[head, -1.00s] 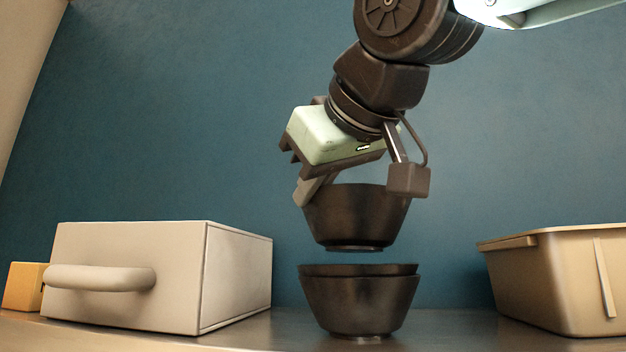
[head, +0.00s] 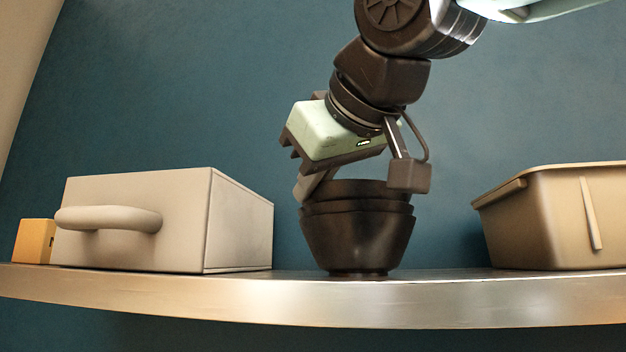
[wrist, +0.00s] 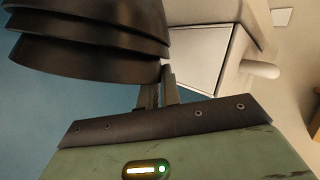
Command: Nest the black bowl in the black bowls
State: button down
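The black bowl (head: 357,188) is in my gripper's fingers by its left rim and sits down inside the stack of black bowls (head: 358,245), with its upper wall and rim showing above them. The stack stands upright on the shelf. My gripper (head: 308,191) reaches down from above, tilted, with its fingers closed at the rim. In the wrist view, the layered bowl rims (wrist: 90,35) fill the upper left, and the fingers (wrist: 160,88) meet the nearest rim. The inside of the bowls is hidden.
A beige box with a rounded handle (head: 135,225) stands left of the stack, with an orange block (head: 34,241) beyond it. A tan bin (head: 560,225) stands to the right. The metal shelf's (head: 300,300) front edge is close before the bowls.

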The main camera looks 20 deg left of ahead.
dwell(0.3)
jog(key=c, duration=1.5)
grip_release()
jog(key=shift+c, duration=0.2)
jog(key=shift+s, duration=0.1)
jog(key=b+v, duration=0.5)
jog(key=v, duration=1.2)
jog(key=shift+r, duration=0.25)
